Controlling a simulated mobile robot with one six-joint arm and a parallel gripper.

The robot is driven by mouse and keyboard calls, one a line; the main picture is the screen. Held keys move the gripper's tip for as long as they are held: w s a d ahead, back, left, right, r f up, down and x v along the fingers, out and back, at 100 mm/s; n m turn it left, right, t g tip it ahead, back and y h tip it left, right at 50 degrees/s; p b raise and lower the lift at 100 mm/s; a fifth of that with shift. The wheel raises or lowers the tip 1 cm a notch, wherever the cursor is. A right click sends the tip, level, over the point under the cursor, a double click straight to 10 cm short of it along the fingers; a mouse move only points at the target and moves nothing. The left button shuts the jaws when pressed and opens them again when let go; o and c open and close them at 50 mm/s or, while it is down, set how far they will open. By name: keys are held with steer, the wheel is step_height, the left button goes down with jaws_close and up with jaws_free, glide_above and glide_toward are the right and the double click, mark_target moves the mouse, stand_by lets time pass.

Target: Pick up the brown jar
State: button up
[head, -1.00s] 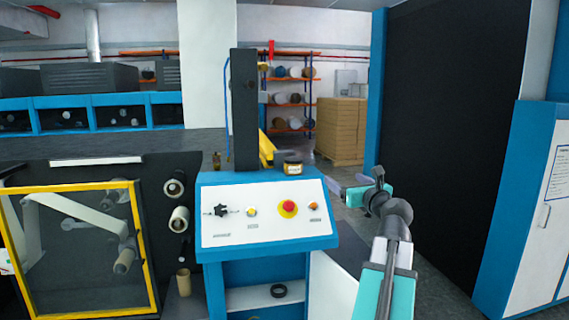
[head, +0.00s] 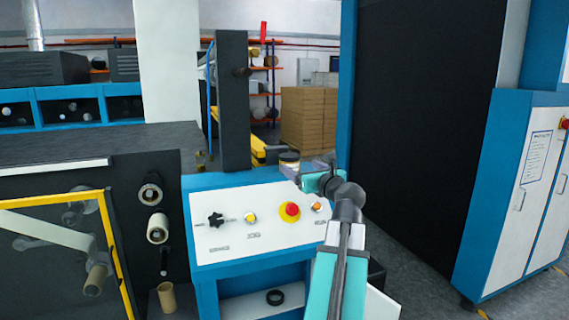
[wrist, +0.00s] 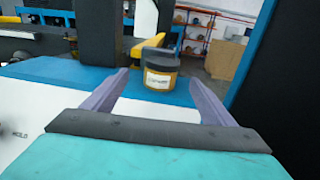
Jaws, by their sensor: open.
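The brown jar (wrist: 160,75) has a dark lid and a pale label. It stands upright on the blue top of the control console (wrist: 60,72). In the head view the jar (head: 289,158) is at the back right of the console, partly hidden by my gripper. My gripper (wrist: 157,88) is open, and its two fingers point toward the jar, one on either side of it in the wrist view. I see no contact with the jar. In the head view my gripper (head: 300,172) is at the console's right rear edge.
The console panel (head: 260,228) carries a black knob and a red button (head: 292,210). A dark post (head: 233,100) rises behind the console, with a yellow bar (head: 257,150) beside it. Stacked boxes (head: 308,117) are farther back.

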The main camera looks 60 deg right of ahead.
mark_target(294, 162)
steer(key=p+x, duration=0.1)
steer(key=x, duration=0.6)
steer(key=shift+w+d+r+p, duration=0.1)
steer(key=shift+w+d+p, duration=0.1)
steer(key=shift+p, duration=0.1)
steer(key=shift+w+d, duration=0.3)
steer(key=shift+w, duration=0.05)
steer(key=shift+p+x, duration=0.95)
steer(key=shift+x, duration=1.25)
steer(key=shift+w+d+f, duration=0.2)
steer(key=shift+w+d, duration=0.1)
steer(key=c, duration=1.3)
